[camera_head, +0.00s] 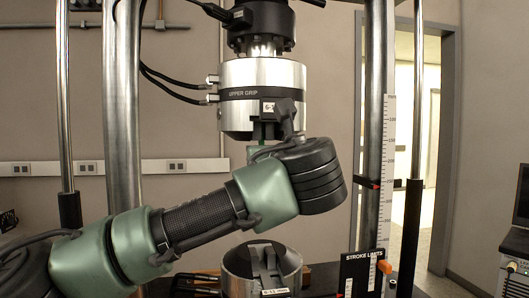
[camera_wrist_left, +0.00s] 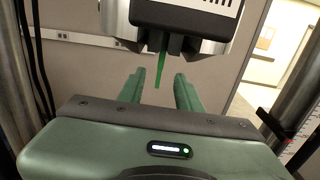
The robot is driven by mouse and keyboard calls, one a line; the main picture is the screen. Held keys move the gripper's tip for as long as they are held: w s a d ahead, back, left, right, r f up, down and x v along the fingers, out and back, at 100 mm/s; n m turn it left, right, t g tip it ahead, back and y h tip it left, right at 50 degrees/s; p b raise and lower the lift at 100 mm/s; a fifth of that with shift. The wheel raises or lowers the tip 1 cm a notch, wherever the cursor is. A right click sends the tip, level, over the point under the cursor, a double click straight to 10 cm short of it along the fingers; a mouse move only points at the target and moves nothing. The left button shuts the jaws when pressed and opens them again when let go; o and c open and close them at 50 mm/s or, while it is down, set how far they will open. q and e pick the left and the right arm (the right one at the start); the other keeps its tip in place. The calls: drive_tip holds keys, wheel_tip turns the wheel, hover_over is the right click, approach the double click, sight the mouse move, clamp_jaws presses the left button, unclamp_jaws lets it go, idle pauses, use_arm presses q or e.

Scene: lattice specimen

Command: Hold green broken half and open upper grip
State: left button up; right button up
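The upper grip (camera_head: 262,80) is a silver cylinder with a black label band, hanging from the column above. In the left wrist view its jaws (camera_wrist_left: 185,20) show at the top. A thin green broken half (camera_wrist_left: 164,62) hangs down from between them, its lower end free. My left gripper (camera_wrist_left: 158,84) has its two green fingers apart, one on each side of the broken half's lower end; neither visibly touches it. In the head view my left wrist (camera_head: 318,175) hides most of the fingers, just below the upper grip. My right gripper is not in view.
The lower grip (camera_head: 262,270) stands below my left arm. Steel columns (camera_head: 125,100) flank the space on both sides. A stroke limits sign (camera_head: 362,272) and a vertical scale (camera_head: 388,170) stand at the right. Cables (camera_head: 170,85) run to the upper grip's left side.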

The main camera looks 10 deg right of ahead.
use_arm(q)
drive_tip(key=w, duration=0.7)
drive_tip(key=shift+w, duration=0.15)
clamp_jaws()
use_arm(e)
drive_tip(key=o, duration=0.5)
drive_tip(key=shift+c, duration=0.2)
